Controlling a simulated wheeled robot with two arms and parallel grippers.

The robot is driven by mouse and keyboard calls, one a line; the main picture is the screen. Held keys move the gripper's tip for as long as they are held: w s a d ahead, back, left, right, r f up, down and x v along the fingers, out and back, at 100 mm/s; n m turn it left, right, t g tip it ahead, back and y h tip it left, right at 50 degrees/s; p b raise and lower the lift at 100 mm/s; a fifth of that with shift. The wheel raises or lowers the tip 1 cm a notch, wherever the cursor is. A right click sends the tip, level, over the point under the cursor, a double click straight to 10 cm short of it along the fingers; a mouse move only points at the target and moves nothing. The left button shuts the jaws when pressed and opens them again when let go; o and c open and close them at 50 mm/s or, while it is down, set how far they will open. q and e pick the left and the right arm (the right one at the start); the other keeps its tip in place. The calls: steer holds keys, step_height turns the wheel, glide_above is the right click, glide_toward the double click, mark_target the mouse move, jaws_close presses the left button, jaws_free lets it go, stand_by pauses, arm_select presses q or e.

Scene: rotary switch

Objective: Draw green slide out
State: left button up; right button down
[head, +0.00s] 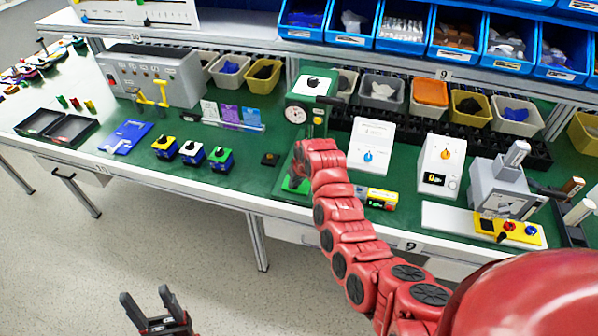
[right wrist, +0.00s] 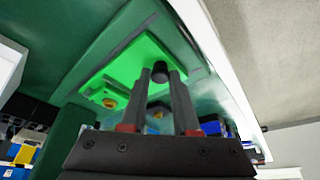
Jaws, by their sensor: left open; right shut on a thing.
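The bright green slide (head: 292,186) sits at the foot of a green-and-white device with a dial gauge (head: 296,114); my right arm hides much of it in the head view. In the right wrist view the green slide (right wrist: 128,74) is a flat plate with a dark round knob (right wrist: 160,70). My right gripper (right wrist: 158,78) is shut on this knob, one finger on each side. In the head view my right gripper is hidden by its own arm. My left gripper (head: 147,296) is open and empty, low over the floor in front of the bench.
White boxes with a blue knob (head: 368,156) and an orange knob (head: 446,154) stand to the right. A yellow-and-green block (head: 378,198) lies close to my right arm. Small cube-like switches (head: 192,152) stand to the left. Bins line the back.

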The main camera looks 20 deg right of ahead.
steer(key=s+a, duration=0.1)
steer(key=s, duration=0.1)
steer(key=s+a+p, duration=0.1)
steer(key=s+a, duration=0.1)
steer(key=shift+s+a+r, duration=0.1)
steer(key=shift+s+a, duration=0.1)
steer(key=shift+s, duration=0.05)
steer(key=shift+s+a, duration=0.15)
steer(key=shift+s, duration=0.15)
steer(key=shift+s+f, duration=0.1)
steer(key=shift+f, duration=0.1)
steer(key=c, duration=1.1)
jaws_free()
steer(key=shift+a, duration=0.1)
steer(key=o, duration=0.4)
steer(key=shift+s, duration=0.1)
steer(key=shift+o, duration=0.2)
steer(key=shift+r, duration=0.1)
